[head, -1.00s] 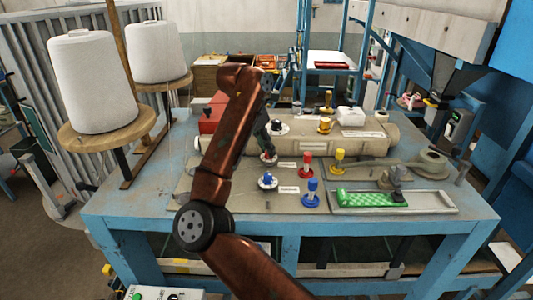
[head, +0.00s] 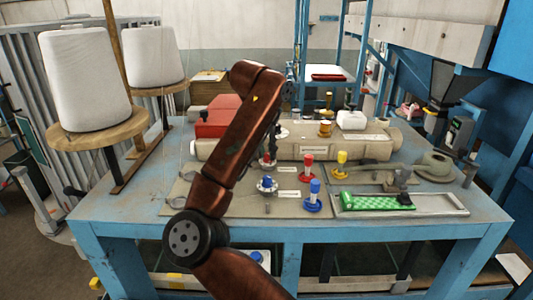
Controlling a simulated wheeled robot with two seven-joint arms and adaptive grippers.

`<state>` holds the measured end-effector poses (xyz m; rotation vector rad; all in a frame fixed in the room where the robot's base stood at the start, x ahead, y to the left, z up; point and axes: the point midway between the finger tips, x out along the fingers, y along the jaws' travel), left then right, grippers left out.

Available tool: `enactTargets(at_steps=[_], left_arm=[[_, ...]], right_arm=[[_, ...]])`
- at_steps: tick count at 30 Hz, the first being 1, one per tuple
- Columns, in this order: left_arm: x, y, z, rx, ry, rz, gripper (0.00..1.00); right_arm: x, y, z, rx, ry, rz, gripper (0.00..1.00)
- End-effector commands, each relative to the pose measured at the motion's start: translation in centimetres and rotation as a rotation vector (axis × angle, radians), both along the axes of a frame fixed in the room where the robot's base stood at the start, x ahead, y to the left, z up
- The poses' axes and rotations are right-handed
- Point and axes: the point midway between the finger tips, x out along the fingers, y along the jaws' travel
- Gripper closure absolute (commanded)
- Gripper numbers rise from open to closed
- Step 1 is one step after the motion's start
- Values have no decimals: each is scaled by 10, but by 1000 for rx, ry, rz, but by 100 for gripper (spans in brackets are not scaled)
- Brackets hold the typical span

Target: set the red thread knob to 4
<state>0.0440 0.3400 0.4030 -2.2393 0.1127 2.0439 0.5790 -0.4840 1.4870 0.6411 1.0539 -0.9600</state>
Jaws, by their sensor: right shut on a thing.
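The red thread knob (head: 267,162) is a small dial on the grey sewing plate on the blue table, in the head view. It is mostly hidden by my right gripper (head: 270,152), which comes down onto it from above and is shut on it. The knob's number setting cannot be read. My brown right arm covers much of the area left of the knob. My left gripper is not in view.
A blue dial (head: 267,185) is just in front of the red one. A red peg (head: 307,168), a blue peg (head: 314,195) and a yellow peg (head: 342,162) stand to the right. A tray with green cloth (head: 370,201) lies at the right front.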

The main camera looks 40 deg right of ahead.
Motion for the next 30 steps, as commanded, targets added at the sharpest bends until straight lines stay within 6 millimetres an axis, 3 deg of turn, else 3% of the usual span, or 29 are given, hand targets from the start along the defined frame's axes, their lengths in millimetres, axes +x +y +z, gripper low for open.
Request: enactTargets(at_steps=[10,11,18,26,30], left_arm=[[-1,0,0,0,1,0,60],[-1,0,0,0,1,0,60],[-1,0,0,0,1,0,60],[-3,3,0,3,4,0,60],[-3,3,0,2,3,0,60]], right_arm=[[0,0,3,-4,-5,3,100],[0,0,3,-4,-5,3,81],[0,0,2,-2,-3,2,65],[0,0,1,0,-2,2,65],[-1,3,10,-1,-3,3,65]])
